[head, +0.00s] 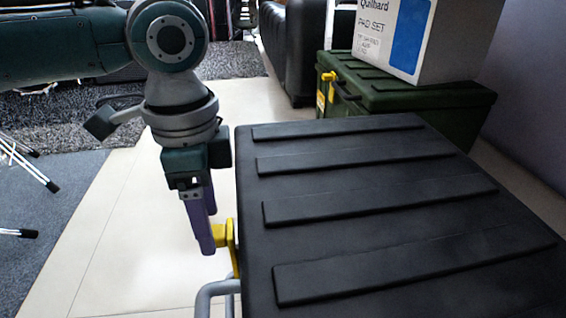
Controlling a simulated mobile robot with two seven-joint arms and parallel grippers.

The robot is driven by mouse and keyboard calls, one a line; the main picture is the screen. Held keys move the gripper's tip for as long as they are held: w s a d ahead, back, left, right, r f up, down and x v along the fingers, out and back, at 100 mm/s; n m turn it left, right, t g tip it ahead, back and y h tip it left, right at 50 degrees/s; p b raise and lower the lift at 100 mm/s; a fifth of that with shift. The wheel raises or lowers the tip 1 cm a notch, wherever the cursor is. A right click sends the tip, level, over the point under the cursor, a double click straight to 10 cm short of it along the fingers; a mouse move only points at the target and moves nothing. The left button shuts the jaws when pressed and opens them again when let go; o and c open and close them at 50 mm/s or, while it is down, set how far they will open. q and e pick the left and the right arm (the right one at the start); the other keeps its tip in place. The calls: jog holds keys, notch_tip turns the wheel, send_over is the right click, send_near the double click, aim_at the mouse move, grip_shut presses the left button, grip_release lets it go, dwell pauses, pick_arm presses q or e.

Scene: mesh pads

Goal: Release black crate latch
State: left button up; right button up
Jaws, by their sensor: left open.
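The black crate (345,188) fills the right and lower part of the head view, its ribbed lid lying flat and closed. A yellow latch (233,250) sits on the crate's left side, near its edge. My left gripper (212,243) points down beside that side, with its purple fingers at the latch's upper end. It is open. The fingertips overlap the latch in the picture; whether they touch it I cannot tell. Part of the latch is hidden behind the fingers and the lid edge. My right gripper is out of view.
A grey handle (215,292) sticks out from the crate's left side below the latch. A green crate (420,98) with yellow latches stands behind, carrying a white box (455,40). Pale floor (130,240) lies open at the left.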

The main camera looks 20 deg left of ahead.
pick_arm(q)
jog(key=shift+f+b, duration=0.3)
jog(key=shift+f, duration=0.55)
jog(key=shift+c, duration=0.2)
grip_shut()
dwell(0.5)
